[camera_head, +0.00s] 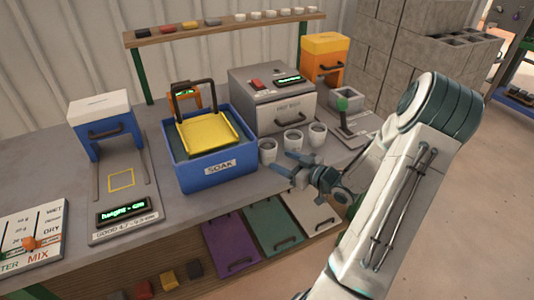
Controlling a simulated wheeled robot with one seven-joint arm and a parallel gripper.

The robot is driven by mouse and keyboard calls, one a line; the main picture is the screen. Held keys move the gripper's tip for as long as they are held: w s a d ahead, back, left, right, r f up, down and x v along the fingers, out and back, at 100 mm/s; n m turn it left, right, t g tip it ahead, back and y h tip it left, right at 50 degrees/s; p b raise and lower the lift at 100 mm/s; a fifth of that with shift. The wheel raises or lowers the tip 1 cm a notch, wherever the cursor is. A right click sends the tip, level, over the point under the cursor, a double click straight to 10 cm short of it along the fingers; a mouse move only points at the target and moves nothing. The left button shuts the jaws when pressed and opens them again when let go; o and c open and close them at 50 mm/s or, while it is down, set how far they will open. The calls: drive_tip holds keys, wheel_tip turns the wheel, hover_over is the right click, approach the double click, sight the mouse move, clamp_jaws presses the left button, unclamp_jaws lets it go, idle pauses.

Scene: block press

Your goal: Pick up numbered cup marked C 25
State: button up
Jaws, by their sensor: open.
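Three light grey cups stand in a row near the bench's front edge: a left cup (267,151), a middle cup (293,141) and a right cup (317,134). Their markings are too small to read, so I cannot tell which is C 25. My gripper (281,163) is open and empty. Its teal fingers point left, in front of the left and middle cups in the picture. I cannot tell whether a finger touches a cup.
A blue SOAK tub (215,178) with a yellow tray (210,133) stands left of the cups. A grey machine (272,106) stands behind them, and a green-knobbed lever (342,105) stands right. Several small cups sit on the high shelf (225,31).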

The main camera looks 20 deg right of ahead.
sight(274, 156)
drive_tip(key=x, duration=0.5)
drive_tip(key=shift+r, duration=0.25)
drive_tip(key=shift+s, duration=0.1)
drive_tip(key=c, duration=0.8)
drive_tip(key=shift+o, duration=0.2)
drive_tip(key=shift+r, duration=0.1)
